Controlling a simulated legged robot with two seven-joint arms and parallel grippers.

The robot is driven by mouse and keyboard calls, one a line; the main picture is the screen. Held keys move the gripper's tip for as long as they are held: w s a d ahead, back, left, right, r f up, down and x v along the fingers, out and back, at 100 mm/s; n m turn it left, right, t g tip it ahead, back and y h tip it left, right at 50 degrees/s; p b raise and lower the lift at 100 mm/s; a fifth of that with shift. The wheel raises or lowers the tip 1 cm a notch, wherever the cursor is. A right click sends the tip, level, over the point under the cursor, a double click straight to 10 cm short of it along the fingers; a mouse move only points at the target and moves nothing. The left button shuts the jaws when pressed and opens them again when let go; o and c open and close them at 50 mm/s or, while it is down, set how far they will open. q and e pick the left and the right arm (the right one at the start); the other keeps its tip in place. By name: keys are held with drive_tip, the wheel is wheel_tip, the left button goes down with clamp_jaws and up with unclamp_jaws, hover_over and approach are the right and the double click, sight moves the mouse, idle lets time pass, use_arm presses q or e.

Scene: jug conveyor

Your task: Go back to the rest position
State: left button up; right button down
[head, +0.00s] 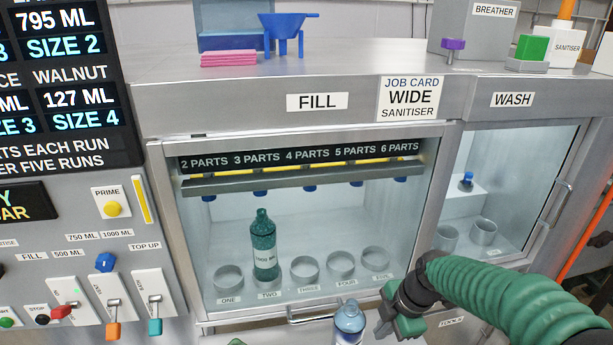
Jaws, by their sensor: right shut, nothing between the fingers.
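My right arm, green and ribbed, comes in from the right. Its gripper (385,322) is low in front of the fill cabinet, shut and empty. A blue-grey labelled bottle (348,325) stands upright just left of it, cut by the bottom edge; a narrow gap seems to separate them. A dark green labelled bottle (263,245) stands upright inside the cabinet at the place marked TWO. A small green sliver at the bottom edge may be my left gripper (237,342); its fingers are hidden.
The fill cabinet (155,190) has several ring holders and a front handle (315,316). The wash cabinet (520,110) is at the right. A control panel (60,260) with levers is at the left. A blue funnel stand (287,32) and pink cloths (228,59) sit on top.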

drive_tip(key=s+d+f+m+h, duration=0.1)
drive_tip(key=s+d+f+m, duration=0.1)
drive_tip(key=s+m, duration=0.6)
drive_tip(key=s+d+f+m+h, duration=0.1)
drive_tip(key=s+d+f+m, duration=0.1)
drive_tip(key=s+m, duration=0.7)
drive_tip(key=f+m, duration=0.1)
drive_tip(key=m, duration=0.2)
drive_tip(key=shift+s+f+t+h, duration=0.15)
drive_tip(key=shift+t+h, duration=0.15)
drive_tip(key=shift+t, duration=0.1)
